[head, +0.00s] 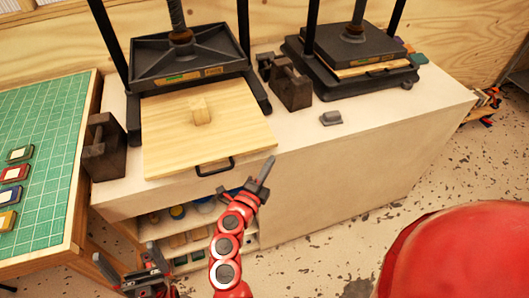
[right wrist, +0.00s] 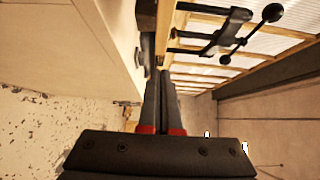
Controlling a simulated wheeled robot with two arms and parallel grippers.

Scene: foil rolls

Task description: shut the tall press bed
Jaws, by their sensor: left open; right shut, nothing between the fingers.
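The left press (head: 190,55) has its pale wooden bed (head: 240,118) slid out toward me, with a small wood block (head: 200,110) on top and a black handle (head: 215,167) on its front edge. The right press (head: 350,45) has its bed (head: 372,68) mostly under the plate. The tops of both presses are cut off, so I cannot compare their heights. My right gripper (head: 268,168) is shut and empty, just right of the handle and apart from it; its closed fingers show in the right wrist view (right wrist: 161,90). My left gripper (head: 127,257) is open and empty, low before the cabinet shelves.
The presses stand on a white cabinet (head: 400,120) with open shelves below. Dark metal blocks (head: 104,150) (head: 291,87) flank the left press. A small grey piece (head: 331,118) lies on the top. A table with a green mat (head: 40,150) adjoins at the left.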

